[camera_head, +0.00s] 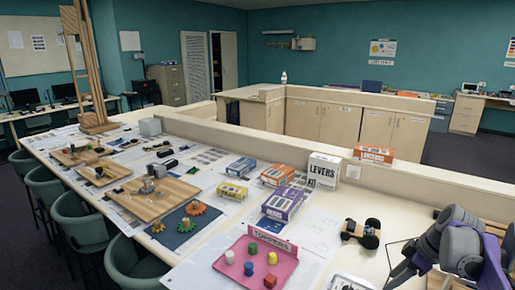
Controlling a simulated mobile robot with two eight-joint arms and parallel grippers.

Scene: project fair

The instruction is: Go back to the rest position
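A grey and purple arm (457,243), which looks like my right one, comes in at the lower right corner over the table. Its dark end (404,264), which seems to be my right gripper, is over the table's right part, just right of a small wheeled car (362,233). Its fingers are not clear enough to show whether they are open or shut. I see nothing clearly held in it. My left arm and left gripper are not in view.
A long table holds a pink tray (228,277) with several coloured pegs, several kit boxes such as the white levers box (323,171), and wooden boards (150,203). A low ledge (420,183) runs behind. Green chairs (80,226) stand along the left edge.

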